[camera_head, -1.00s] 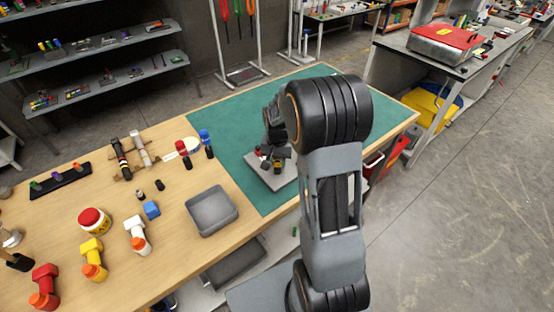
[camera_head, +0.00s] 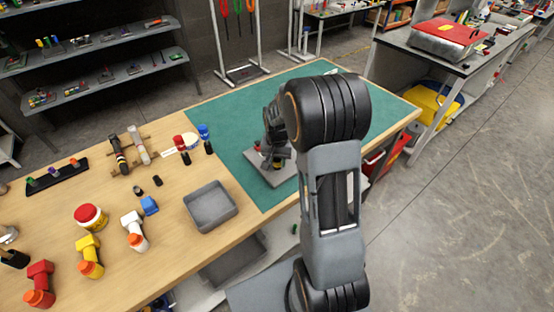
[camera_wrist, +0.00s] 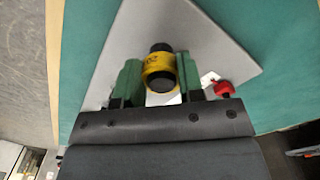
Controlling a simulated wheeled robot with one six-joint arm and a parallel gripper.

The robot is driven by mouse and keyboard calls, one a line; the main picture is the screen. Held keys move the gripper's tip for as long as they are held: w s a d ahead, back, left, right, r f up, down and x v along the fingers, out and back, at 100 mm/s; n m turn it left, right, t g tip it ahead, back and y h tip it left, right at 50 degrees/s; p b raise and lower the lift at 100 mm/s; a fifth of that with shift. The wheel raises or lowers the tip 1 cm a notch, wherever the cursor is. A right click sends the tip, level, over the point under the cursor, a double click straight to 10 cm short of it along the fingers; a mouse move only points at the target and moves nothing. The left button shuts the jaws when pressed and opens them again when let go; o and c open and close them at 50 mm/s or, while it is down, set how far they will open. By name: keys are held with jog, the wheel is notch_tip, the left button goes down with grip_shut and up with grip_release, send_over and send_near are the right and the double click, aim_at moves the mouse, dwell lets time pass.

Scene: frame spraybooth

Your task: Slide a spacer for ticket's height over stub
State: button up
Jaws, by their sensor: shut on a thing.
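My gripper (camera_wrist: 158,82) is shut on a yellow spacer (camera_wrist: 158,64), held between its green fingers. Dark round parts show at both ends of the spacer, the upper one looking like the black stub (camera_wrist: 160,47). I cannot tell how far the spacer sits around the stub. A grey plate (camera_wrist: 205,45) lies beneath, with a white piece, possibly the ticket (camera_wrist: 208,79), partly hidden by the gripper. In the head view my gripper (camera_head: 268,157) is low over the grey plate (camera_head: 283,176); my arm hides much of it.
A red knob (camera_wrist: 223,88) stands right of the fingers. The plate rests on a green mat (camera_head: 235,120). A grey tray (camera_head: 210,207), red and blue topped bottles (camera_head: 205,138) and several coloured fittings are on the wooden bench to the left.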

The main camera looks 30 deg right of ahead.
jog(key=o, duration=1)
notch_tip(320, 180, up, 14)
jog(key=s+a+n+t, duration=0.1)
jog(key=s+a+n, duration=0.1)
jog(key=s, duration=0.3)
jog(key=s+a+n+t, duration=0.1)
jog(key=s+a+n, duration=0.1)
jog(key=s+a, duration=0.2)
jog(key=s+a+n+t, duration=0.2)
jog(key=s+a, duration=0.1)
jog(key=s, duration=0.4)
jog(key=shift+a+r+n+b, duration=0.1)
jog(key=shift+r+n+b, duration=0.1)
jog(key=shift+n+b, duration=0.15)
